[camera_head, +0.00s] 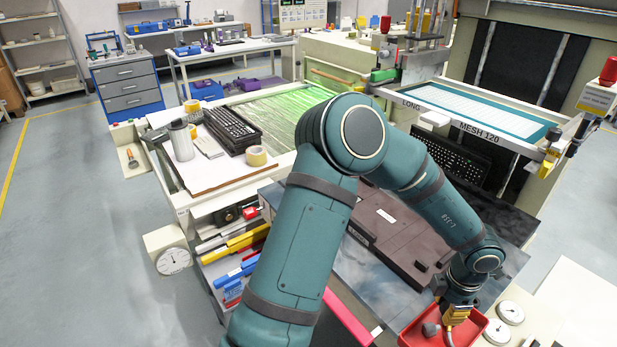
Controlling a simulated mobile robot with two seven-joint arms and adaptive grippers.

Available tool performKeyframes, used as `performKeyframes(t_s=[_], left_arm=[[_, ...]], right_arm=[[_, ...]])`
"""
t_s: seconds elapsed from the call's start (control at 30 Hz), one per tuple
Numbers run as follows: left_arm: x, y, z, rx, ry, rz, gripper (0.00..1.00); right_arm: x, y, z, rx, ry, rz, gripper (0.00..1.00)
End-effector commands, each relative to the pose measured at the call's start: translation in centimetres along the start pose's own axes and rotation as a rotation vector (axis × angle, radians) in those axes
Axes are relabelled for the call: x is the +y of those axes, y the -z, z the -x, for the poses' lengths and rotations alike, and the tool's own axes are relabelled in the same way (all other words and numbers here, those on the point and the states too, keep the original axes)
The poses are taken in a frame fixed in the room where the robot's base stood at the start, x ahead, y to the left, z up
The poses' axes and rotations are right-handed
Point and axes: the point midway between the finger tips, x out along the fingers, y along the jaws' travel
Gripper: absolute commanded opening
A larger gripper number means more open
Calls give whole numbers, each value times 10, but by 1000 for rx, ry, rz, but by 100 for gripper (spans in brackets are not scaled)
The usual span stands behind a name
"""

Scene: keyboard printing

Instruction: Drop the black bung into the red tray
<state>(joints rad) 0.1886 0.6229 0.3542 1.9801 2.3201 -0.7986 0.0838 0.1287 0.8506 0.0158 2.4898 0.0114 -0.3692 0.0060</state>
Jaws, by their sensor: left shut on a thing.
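The red tray (474,335) is at the lower right, partly cut off by the bottom edge. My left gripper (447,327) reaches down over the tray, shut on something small. The black bung cannot be made out clearly; the held thing is mostly hidden by the gripper and too small to tell. A dark grey rounded thing (431,329) shows just left of the fingers, over the tray; I cannot tell whether it touches the tray. My right gripper is not in view.
A brown-grey case (400,240) lies on the dark bench beside my left arm. Round dials (510,312) stand right of the tray. A black keyboard (450,155) lies behind my arm. A pink-red strip (347,318) is left of the tray.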

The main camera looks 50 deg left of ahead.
Motion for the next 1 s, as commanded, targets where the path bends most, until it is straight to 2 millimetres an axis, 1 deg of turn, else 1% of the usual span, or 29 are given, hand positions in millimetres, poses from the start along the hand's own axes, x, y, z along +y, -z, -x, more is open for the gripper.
performKeyframes(t_s=[0.07,0.33,0.37,0.4,0.43,0.77,0.87,0.97,1.0], left_arm=[[0,0,-4,-1,-1,0,0],[0,0,-3,-1,-1,0,0],[0,0,-3,-1,-1,0,32],[0,0,-3,-1,-1,0,46],[0,0,-3,-1,-1,0,54],[0,0,-2,-1,-1,0,54],[1,0,5,-1,-2,2,54],[1,0,20,-3,-2,1,54],[1,0,27,-3,-3,2,54]], right_arm=[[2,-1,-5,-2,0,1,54],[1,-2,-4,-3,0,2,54],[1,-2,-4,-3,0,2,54],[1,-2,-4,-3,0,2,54],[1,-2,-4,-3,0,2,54],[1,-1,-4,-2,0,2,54],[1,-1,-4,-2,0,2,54],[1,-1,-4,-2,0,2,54],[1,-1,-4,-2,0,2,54]])
